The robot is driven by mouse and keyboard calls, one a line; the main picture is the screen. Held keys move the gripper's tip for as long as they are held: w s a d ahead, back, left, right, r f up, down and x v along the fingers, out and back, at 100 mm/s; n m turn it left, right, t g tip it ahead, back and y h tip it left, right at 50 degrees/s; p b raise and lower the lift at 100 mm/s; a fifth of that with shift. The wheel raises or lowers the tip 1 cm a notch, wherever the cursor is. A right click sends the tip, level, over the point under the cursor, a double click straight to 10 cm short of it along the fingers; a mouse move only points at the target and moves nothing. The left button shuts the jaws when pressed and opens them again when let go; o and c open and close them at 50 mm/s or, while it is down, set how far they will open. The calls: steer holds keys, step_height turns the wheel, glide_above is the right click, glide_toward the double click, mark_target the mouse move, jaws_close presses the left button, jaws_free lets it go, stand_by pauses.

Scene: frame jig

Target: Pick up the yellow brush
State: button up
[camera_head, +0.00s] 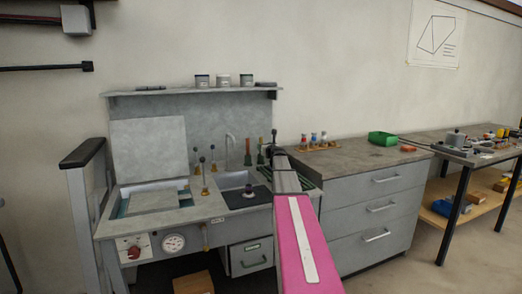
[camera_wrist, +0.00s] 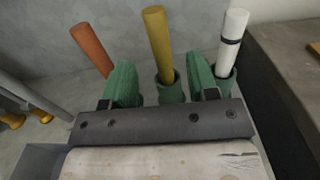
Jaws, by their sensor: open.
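The yellow brush (camera_wrist: 157,42) shows in the wrist view as a thick upright handle, its lower end in a green cup (camera_wrist: 171,90). Its bristles are hidden. My gripper (camera_wrist: 163,66) has two green fingers, one on each side of the yellow handle, with gaps between. The fingers hold nothing; whether they reach level with the handle is hard to tell. In the head view my gripper (camera_head: 276,152) is at the right end of the grey sink bench, and I cannot make out the yellow brush there.
An orange handle (camera_wrist: 91,50) stands left of the yellow one and a white handle (camera_wrist: 233,40) with a dark band stands right, close to my fingers. A grey drawer cabinet (camera_head: 372,208) adjoins on the right. A shelf (camera_head: 180,92) with jars hangs above the bench.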

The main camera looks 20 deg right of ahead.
steer(key=w, duration=0.5)
steer(key=shift+w, duration=0.3)
jaws_close()
steer(key=shift+r, duration=0.1)
